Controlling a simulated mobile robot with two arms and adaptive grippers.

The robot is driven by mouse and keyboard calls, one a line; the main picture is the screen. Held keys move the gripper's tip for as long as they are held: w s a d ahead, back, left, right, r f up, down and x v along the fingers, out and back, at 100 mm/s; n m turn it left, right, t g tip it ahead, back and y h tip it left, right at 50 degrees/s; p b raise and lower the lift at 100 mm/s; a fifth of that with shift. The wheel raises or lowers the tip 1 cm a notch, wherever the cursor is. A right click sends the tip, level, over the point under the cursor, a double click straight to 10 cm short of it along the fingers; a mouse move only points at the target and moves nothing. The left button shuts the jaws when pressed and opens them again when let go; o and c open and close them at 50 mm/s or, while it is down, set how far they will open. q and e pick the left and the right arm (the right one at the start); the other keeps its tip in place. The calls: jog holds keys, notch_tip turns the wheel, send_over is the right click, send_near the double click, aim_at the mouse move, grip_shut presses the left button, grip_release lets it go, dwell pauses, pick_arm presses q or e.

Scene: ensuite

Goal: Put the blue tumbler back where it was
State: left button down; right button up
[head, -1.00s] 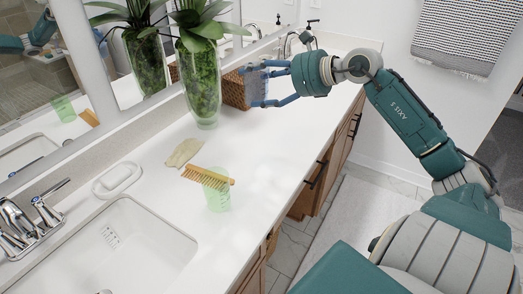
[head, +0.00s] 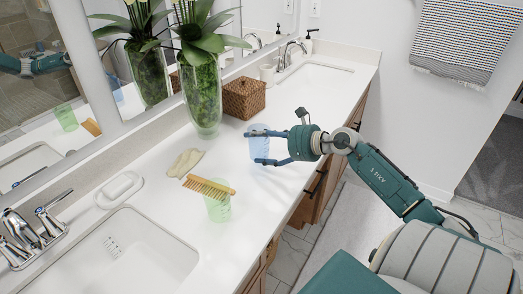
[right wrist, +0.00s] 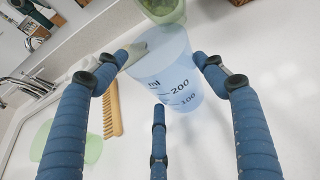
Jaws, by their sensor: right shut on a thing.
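The blue tumbler (head: 258,145) is translucent pale blue and upright, over the counter right of the green tumbler. My right gripper (head: 264,148) is shut on it from the right, its blue fingers around the sides. In the right wrist view the tumbler (right wrist: 163,72) sits between the fingers (right wrist: 163,80), with dark markings such as 200 and 100 on its wall. I cannot tell whether its base touches the counter. My left gripper is not in view.
A mirror runs behind.

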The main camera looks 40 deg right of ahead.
aim_at(265, 151)
notch_tip(265, 151, down, 3)
jog(key=shift+r, duration=0.1)
jog(key=shift+f, duration=0.25)
jog(key=o, duration=1.3)
jog(key=shift+r, duration=0.15)
jog(key=shift+s+r, duration=0.1)
jog(key=b+v, duration=0.2)
jog(key=v, duration=1)
